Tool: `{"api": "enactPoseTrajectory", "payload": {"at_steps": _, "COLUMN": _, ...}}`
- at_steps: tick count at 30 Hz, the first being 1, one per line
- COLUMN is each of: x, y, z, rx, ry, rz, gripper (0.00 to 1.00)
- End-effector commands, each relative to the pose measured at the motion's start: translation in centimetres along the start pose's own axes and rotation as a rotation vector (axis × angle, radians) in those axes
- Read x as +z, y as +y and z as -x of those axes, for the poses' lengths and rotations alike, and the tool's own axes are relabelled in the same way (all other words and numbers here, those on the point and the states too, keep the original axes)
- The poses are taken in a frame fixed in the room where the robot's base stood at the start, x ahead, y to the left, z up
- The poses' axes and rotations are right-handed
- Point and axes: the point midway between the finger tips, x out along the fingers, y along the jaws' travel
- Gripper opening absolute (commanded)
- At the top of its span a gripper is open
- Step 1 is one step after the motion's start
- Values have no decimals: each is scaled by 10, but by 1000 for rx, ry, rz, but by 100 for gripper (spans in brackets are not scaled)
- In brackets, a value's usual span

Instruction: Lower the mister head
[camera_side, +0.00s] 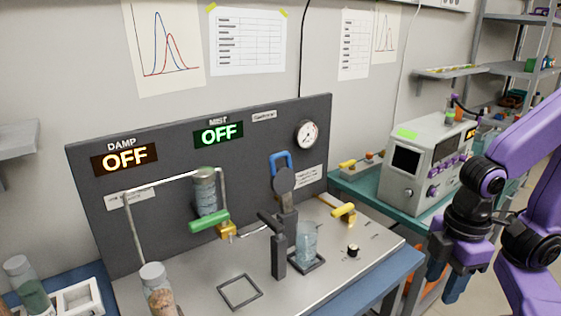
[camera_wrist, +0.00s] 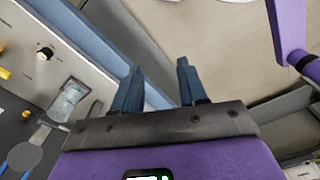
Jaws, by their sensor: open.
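No part is labelled as the mister head, so I cannot tell for sure which it is. A dark round-ended paddle (camera_side: 283,180) stands upright near the panel, with a blue handle (camera_side: 280,160) behind it. A round grey disc, probably this paddle, shows in the wrist view (camera_wrist: 24,156). A black post with a slanted top (camera_side: 278,255) stands beside a clear beaker (camera_side: 307,243), which also shows in the wrist view (camera_wrist: 68,100). The green sign under MIST (camera_side: 218,134) reads OFF. My gripper (camera_wrist: 160,66) is open and empty, pointing down beyond the bench's right edge, well apart from these parts.
A hanging clear bottle (camera_side: 206,192) has a green lever (camera_side: 208,222) under it. A yellow handle (camera_side: 344,211) and black knob (camera_side: 353,250) are at the bench's right. A capped jar (camera_side: 158,290) stands in front. A grey instrument (camera_side: 428,165) sits on the teal table.

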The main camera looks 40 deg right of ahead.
Motion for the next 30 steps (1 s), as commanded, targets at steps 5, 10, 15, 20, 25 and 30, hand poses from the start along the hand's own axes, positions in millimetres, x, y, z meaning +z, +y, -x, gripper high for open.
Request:
{"api": "enactPoseTrajectory", "payload": {"at_steps": 5, "x": -22, "y": 10, "z": 11, "rx": 3, "ry": 14, "rz": 15, "gripper": 42}}
{"api": "enactPoseTrajectory", "payload": {"at_steps": 10, "x": -75, "y": 41, "z": 39, "rx": 17, "ry": 44, "rz": 61, "gripper": 42}}
{"api": "enactPoseTrajectory", "payload": {"at_steps": 15, "x": -125, "y": 83, "z": 70, "rx": 41, "ry": 72, "rz": 119, "gripper": 42}}
{"api": "enactPoseTrajectory", "payload": {"at_steps": 20, "x": -164, "y": 128, "z": 99, "rx": 71, "ry": 92, "rz": 171, "gripper": 42}}
{"api": "enactPoseTrajectory", "payload": {"at_steps": 25, "x": -194, "y": 179, "z": 128, "rx": 110, "ry": 107, "rz": 224, "gripper": 42}}
{"api": "enactPoseTrajectory", "payload": {"at_steps": 30, "x": -213, "y": 231, "z": 156, "rx": 155, "ry": 112, "rz": 278, "gripper": 42}}
